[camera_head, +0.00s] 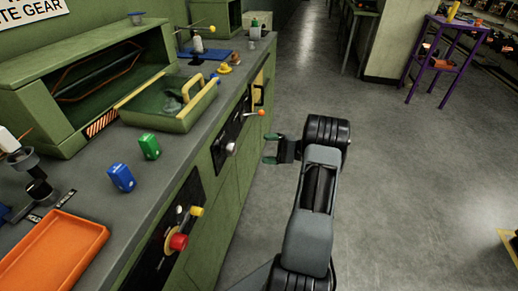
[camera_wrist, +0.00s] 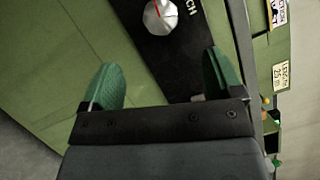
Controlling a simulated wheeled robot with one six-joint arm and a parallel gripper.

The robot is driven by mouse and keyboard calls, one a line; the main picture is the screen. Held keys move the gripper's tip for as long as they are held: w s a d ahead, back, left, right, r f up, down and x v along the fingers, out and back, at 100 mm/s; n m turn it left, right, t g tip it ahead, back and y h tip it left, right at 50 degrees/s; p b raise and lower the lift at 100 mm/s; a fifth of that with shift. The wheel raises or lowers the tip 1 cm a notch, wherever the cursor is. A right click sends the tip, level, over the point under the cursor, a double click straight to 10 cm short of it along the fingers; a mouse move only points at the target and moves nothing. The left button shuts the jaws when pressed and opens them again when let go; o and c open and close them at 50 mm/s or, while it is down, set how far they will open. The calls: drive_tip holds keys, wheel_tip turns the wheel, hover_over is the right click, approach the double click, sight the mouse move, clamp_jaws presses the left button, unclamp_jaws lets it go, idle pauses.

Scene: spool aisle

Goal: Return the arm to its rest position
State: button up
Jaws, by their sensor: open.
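My gripper (camera_head: 271,148) is in front of the green cabinet (camera_head: 231,191), over the aisle floor and below the counter top. Its green fingertips point left towards the cabinet front. In the wrist view my gripper (camera_wrist: 160,88) has its two green fingers spread wide apart with nothing between them. A black panel with a silver knob (camera_wrist: 160,16) lies beyond the fingers. The fingers appear apart from the panel, though the exact gap is hard to tell.
The counter (camera_head: 180,170) holds a green tray (camera_head: 184,121), a blue box (camera_head: 121,177), a green box (camera_head: 149,146) and an orange tray (camera_head: 40,265). A red and yellow knob (camera_head: 179,241) and an orange-tipped lever (camera_head: 262,113) stick out from the cabinet. The floor (camera_head: 410,190) right of my arm is clear; a purple stand (camera_head: 445,68) is farther back.

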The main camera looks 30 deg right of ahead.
drive_tip(key=shift+s+d, duration=0.1)
drive_tip(key=shift+d, duration=0.15)
idle(0.5)
wheel_tip(320, 180, down, 6)
drive_tip(key=s+a+m+g+h, duration=0.2)
drive_tip(key=m, duration=0.1)
drive_tip(key=s+a+r+n+g+h+p, duration=0.1)
drive_tip(key=s+a+r+g+h+p, duration=0.5)
drive_tip(key=a, duration=0.1)
drive_tip(key=s+a+r+n+t+h+p, duration=0.1)
drive_tip(key=s+a+r+n+h+p, duration=0.1)
drive_tip(key=r, duration=0.8)
drive_tip(key=s+a+r+n+t+h+p, duration=0.1)
drive_tip(key=s+a+r+n+h+p, duration=0.2)
drive_tip(key=a+r+p, duration=0.4)
drive_tip(key=s+a+r+n+t+h+p, duration=0.1)
drive_tip(key=s+a+r+n+h+p, duration=0.2)
drive_tip(key=r+p, duration=0.5)
wheel_tip(320, 180, up, 7)
drive_tip(key=a+n+h, duration=0.1)
drive_tip(key=a+n, duration=0.1)
drive_tip(key=shift+n, duration=0.3)
